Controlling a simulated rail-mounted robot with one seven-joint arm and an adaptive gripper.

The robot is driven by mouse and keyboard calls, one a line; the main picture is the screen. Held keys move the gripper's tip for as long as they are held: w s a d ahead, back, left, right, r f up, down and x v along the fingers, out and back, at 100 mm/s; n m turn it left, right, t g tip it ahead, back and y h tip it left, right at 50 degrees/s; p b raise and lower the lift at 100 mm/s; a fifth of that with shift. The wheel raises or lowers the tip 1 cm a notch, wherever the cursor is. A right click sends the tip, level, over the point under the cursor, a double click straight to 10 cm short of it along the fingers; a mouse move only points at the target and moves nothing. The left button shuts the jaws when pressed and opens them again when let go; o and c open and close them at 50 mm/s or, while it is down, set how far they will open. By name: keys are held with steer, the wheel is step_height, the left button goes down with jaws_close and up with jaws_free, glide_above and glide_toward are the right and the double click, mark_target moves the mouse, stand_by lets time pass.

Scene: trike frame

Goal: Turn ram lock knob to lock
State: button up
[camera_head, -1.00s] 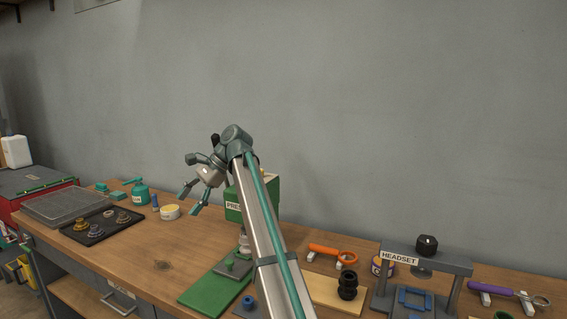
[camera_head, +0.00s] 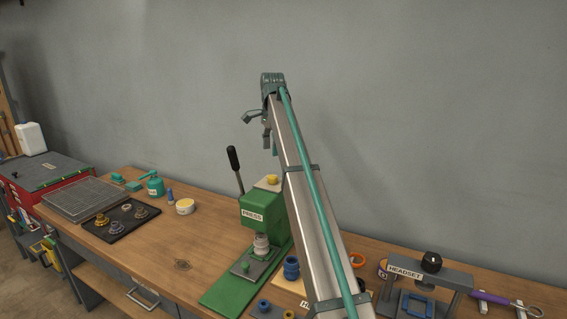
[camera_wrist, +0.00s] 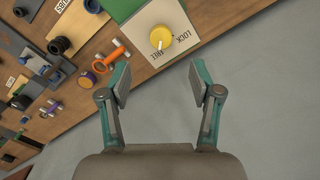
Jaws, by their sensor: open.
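The ram lock knob is a round yellow knob (camera_wrist: 161,36) on a pale plate lettered LOCK and FREE in the wrist view. Its small pale mark appears to point toward the FREE lettering. In the head view the knob (camera_head: 272,180) sits on top of the green press (camera_head: 252,227). My gripper (camera_wrist: 160,82) is open and empty, its fingers spread apart with the knob beyond the gap between them, not touching. In the head view my gripper is above the press and partly hidden by my arm.
The press's black-handled lever (camera_head: 236,170) stands up at its left. The grey headset stand (camera_head: 440,275), blue rings (camera_head: 291,267) and a purple-handled tool (camera_head: 490,297) lie to the right. A black parts tray (camera_head: 121,220) is left. The wall (camera_head: 420,130) is behind.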

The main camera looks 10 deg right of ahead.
mark_target(272, 176)
steer(key=f+p, duration=0.1)
steer(key=f, duration=0.2)
steer(key=f+p, duration=0.1)
steer(key=f, duration=0.3)
steer(key=f+p, duration=0.1)
steer(key=f, duration=0.3)
steer(key=shift+w+d, duration=0.15)
steer(key=shift+w, duration=0.1)
steer(key=c, duration=1.1)
steer(key=shift+c, duration=0.2)
